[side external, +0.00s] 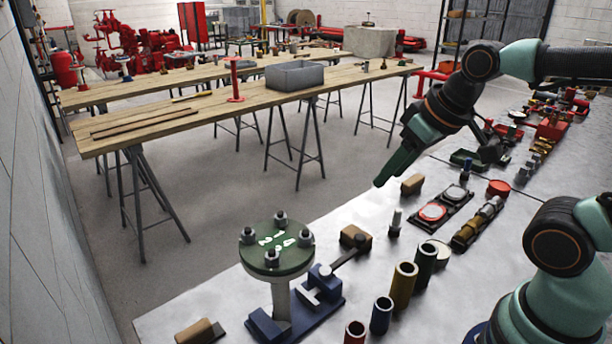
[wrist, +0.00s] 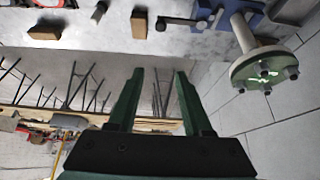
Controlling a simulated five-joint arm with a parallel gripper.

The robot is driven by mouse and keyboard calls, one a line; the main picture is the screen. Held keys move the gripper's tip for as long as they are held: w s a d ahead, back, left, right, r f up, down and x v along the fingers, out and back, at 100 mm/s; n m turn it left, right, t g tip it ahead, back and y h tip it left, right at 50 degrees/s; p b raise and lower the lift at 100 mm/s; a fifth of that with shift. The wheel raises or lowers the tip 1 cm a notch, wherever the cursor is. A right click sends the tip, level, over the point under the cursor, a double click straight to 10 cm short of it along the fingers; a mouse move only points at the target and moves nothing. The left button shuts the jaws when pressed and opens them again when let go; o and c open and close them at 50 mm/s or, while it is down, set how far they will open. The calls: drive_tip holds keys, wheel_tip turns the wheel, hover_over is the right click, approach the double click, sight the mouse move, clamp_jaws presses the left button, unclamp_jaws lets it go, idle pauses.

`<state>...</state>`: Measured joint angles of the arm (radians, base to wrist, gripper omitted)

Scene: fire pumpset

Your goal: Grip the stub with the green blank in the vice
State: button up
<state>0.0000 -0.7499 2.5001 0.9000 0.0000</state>
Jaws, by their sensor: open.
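The stub with the green blank (side external: 276,250) stands upright at the front of the bench, a grey pipe topped by a round green disc with several dark bolts and white markings. Its lower end meets the blue vice (side external: 318,290). In the wrist view the green blank (wrist: 264,70) is at the upper right, with the blue vice (wrist: 226,12) at the top edge. My gripper (side external: 385,180) is above the bench's far edge, up and to the right of the stub and apart from it. In the wrist view my gripper (wrist: 159,72) has its two green fingers spread, with nothing between them.
On the metal bench (side external: 370,285), coloured sleeves such as the olive one (side external: 402,285) stand right of the vice. A brown block (side external: 355,237) lies behind it, another brown block (side external: 200,332) at front left. A bolt (side external: 395,222) stands below my gripper. Wooden trestle tables (side external: 190,110) are beyond.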

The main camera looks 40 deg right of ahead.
drive_tip(key=shift+o, duration=1)
drive_tip(key=n+g, duration=0.6)
drive_tip(key=n, duration=0.3)
hover_over(360, 236)
wheel_tip(360, 236, down, 4)
drive_tip(key=f, duration=0.1)
wheel_tip(360, 236, down, 12)
drive_tip(key=shift+s+r, duration=0.1)
drive_tip(key=shift+r, duration=0.05)
drive_tip(key=shift+c, duration=0.4)
clamp_jaws()
drive_tip(key=shift+r, duration=0.1)
